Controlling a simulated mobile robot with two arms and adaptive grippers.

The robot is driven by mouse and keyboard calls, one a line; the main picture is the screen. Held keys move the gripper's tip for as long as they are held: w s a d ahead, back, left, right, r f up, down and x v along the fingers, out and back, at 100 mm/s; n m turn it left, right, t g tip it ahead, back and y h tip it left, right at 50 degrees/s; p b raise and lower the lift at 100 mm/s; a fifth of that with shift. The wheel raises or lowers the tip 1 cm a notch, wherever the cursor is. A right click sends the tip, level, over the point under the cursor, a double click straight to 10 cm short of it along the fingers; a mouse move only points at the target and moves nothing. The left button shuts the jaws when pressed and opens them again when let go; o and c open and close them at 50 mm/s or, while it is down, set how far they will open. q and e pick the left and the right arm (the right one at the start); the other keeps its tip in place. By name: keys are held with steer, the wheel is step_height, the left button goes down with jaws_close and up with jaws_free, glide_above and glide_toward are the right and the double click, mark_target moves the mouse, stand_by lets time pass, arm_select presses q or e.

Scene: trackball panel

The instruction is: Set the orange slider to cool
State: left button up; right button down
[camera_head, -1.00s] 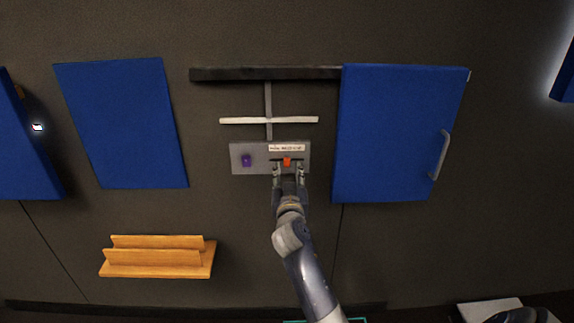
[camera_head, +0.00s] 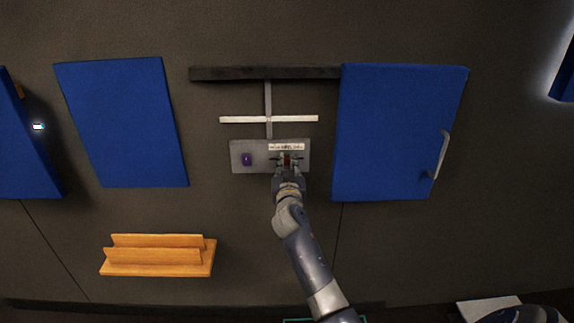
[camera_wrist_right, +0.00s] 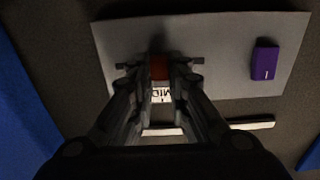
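The grey panel (camera_head: 262,146) is on the dark wall. The orange slider (camera_wrist_right: 159,67) looks dark red in shadow, on the panel's right half in the head view. It also shows between the fingertips in the head view (camera_head: 287,161). My right gripper (camera_head: 288,160) reaches it from below, with a finger close on each side, apparently closed on it. A white label (camera_head: 286,147) sits above the slider; part of it reads "MID" in the wrist view (camera_wrist_right: 160,95). The fingers hide part of the slot and label. My left gripper is not in view.
A purple part (camera_head: 247,160) sits on the panel's left half. A white bar (camera_head: 240,121) crosses a grey upright above. A blue door (camera_head: 390,130) with a handle is right, a blue panel (camera_head: 125,125) left, and a wooden shelf (camera_head: 155,269) lower left.

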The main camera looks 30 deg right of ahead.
mark_target(300, 157)
steer(key=shift+s+d+p, duration=0.25)
steer(key=shift+s+d, duration=0.25)
steer(key=shift+d, duration=0.35)
steer(key=shift+s+d+p, duration=0.2)
steer(key=shift+s+d, duration=0.3)
steer(key=shift+d, duration=0.3)
steer(key=c, duration=1.8)
jaws_free()
steer(key=shift+c, duration=0.2)
steer(key=o, duration=0.3)
steer(key=shift+s+d, duration=0.1)
steer(key=shift+s+a, duration=0.15)
steer(key=shift+a, duration=0.1)
steer(key=v, duration=1.1)
steer(key=shift+s, duration=0.3)
